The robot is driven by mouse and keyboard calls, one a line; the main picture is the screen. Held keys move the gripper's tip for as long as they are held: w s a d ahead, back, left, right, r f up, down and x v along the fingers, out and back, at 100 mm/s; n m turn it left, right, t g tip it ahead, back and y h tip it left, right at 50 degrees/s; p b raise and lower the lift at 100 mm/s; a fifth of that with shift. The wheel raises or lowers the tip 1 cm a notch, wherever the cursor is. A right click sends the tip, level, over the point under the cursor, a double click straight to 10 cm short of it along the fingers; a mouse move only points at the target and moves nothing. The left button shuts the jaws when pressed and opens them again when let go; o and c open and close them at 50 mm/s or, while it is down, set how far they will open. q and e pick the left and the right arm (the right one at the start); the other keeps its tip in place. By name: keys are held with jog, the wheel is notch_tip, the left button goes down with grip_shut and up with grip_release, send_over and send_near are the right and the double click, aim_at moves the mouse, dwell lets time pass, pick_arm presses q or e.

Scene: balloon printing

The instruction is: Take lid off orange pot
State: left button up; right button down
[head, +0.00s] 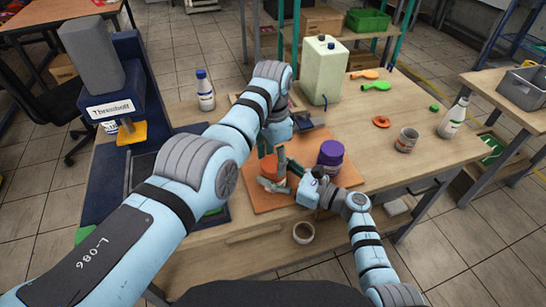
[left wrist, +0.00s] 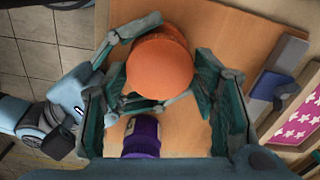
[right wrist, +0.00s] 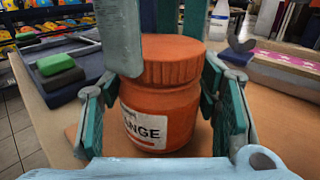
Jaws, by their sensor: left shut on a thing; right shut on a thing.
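The orange pot (head: 271,168) stands upright on a brown board. Its label and ribbed orange lid (right wrist: 170,58) show in the right wrist view. The lid sits on top of the pot. My left gripper (head: 268,158) comes from above and is shut on the lid; one of its fingers covers part of the lid in the right wrist view. My right gripper (head: 283,182) comes from the right and is shut on the pot's body. In the left wrist view the round lid top (left wrist: 160,65) shows between the fingers.
A purple pot (head: 330,155) stands close beside, right of the orange pot. The board (head: 285,200) lies at the table's front.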

pick_arm(q)
jog(key=n, duration=0.5)
pick_arm(e)
jog(key=shift+f, duration=0.2)
pick_arm(q)
jog(key=n, duration=0.4)
jog(key=shift+n, duration=0.4)
jog(key=n, duration=0.5)
pick_arm(e)
jog(key=shift+d, duration=0.1)
pick_arm(q)
jog(key=n, duration=0.4)
jog(key=shift+n, duration=0.3)
jog(key=n, duration=0.3)
jog(key=shift+r, duration=0.1)
jog(key=n, duration=0.4)
jog(key=shift+n, duration=0.3)
jog(key=shift+r, duration=0.15)
jog(key=shift+r, duration=0.9)
